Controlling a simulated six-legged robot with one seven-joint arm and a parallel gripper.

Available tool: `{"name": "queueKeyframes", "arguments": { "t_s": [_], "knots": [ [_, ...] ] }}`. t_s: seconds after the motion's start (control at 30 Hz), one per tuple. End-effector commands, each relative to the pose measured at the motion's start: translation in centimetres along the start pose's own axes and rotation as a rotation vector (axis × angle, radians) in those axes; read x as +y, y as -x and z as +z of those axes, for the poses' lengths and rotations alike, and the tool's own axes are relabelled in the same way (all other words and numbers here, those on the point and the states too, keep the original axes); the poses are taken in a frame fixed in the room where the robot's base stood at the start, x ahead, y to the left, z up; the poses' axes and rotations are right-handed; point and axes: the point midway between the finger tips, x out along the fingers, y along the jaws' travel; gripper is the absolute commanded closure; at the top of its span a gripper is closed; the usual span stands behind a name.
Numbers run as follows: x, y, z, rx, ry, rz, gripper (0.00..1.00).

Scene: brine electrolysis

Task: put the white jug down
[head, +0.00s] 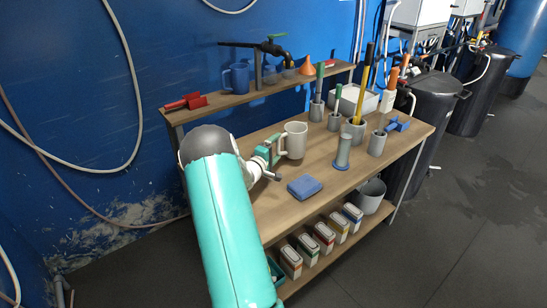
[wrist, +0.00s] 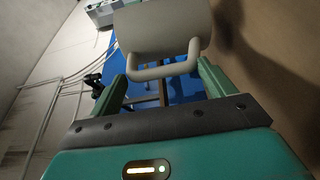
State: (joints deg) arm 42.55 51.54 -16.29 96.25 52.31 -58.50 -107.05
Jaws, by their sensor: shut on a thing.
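The white jug (head: 296,140) is upright over the left part of the wooden bench top in the head view. I cannot tell whether its base touches the wood. My gripper (head: 276,147) reaches it from the left, at the handle side. In the wrist view the jug's body (wrist: 165,28) is at the top, and its handle (wrist: 165,72) lies between the two green fingers of my gripper (wrist: 163,82). My gripper is shut on the handle. The exact finger contact is hard to see.
The bench top (head: 268,208) has free room left of a blue sponge-like block (head: 305,187). A grey cylinder with a blue base (head: 342,153) stands right of the jug. Grey holders with tools (head: 354,130) stand farther right. A raised shelf (head: 225,101) runs behind.

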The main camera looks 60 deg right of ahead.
Motion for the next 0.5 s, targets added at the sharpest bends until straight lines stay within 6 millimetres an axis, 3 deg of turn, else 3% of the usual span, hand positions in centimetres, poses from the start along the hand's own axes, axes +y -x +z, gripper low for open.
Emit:
{"name": "queueKeyframes", "arguments": {
  "t_s": [0.17,0.33,0.5],
  "knots": [
    [-1.3,-0.2,-0.9,-0.002,-0.001,0.000,0.57],
    [-3.9,-0.2,-0.9,-0.002,0.002,0.000,0.57],
    [-4.1,-0.2,-0.9,-0.001,-0.001,0.002,0.57]
  ]
}}
